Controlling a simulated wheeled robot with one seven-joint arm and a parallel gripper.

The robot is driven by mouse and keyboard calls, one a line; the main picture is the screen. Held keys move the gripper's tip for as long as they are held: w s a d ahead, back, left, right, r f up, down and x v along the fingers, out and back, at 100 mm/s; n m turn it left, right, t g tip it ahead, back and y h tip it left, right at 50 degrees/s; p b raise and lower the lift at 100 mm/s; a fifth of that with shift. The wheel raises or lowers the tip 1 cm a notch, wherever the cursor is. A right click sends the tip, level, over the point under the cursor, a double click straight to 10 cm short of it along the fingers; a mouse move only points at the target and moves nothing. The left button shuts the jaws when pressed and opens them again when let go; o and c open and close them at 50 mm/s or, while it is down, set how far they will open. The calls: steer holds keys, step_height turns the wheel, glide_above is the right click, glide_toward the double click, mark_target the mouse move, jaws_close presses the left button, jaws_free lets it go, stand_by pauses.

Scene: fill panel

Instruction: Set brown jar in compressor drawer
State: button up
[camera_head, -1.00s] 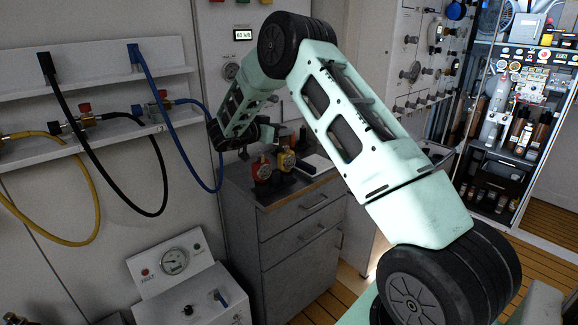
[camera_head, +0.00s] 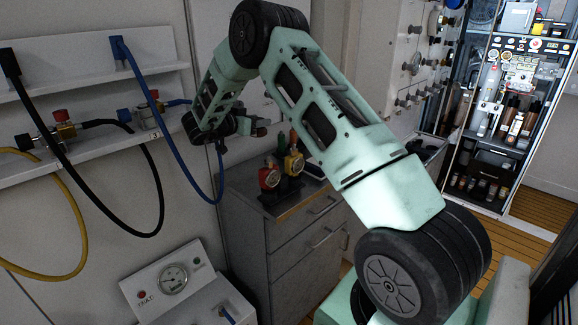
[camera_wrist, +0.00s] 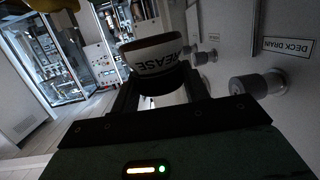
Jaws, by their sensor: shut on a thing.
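My gripper (camera_wrist: 158,88) is shut on a jar (camera_wrist: 150,55) in the wrist view. The jar has a white label with dark letters ending in "EASE"; it looks tilted, and its brown colour is hard to make out in the dim light. In the head view my gripper (camera_head: 256,127) is small and partly hidden, above the back of a grey drawer cabinet (camera_head: 285,245). The visible drawers of this cabinet look shut. I cannot tell whether one of them is the compressor drawer.
Hoses hang at left, including a blue hose (camera_head: 165,125). A gauge box (camera_head: 170,280) stands low at left. A lit shelf (camera_head: 505,125) with bottles stands at far right.

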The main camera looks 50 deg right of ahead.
step_height(320, 180, down, 17)
steer(key=shift+w, duration=0.1)
stand_by(0.7)
steer(key=shift+f, duration=0.1)
steer(key=shift+f+b, duration=0.15)
steer(key=shift+b, duration=0.2)
steer(key=o, duration=1.1)
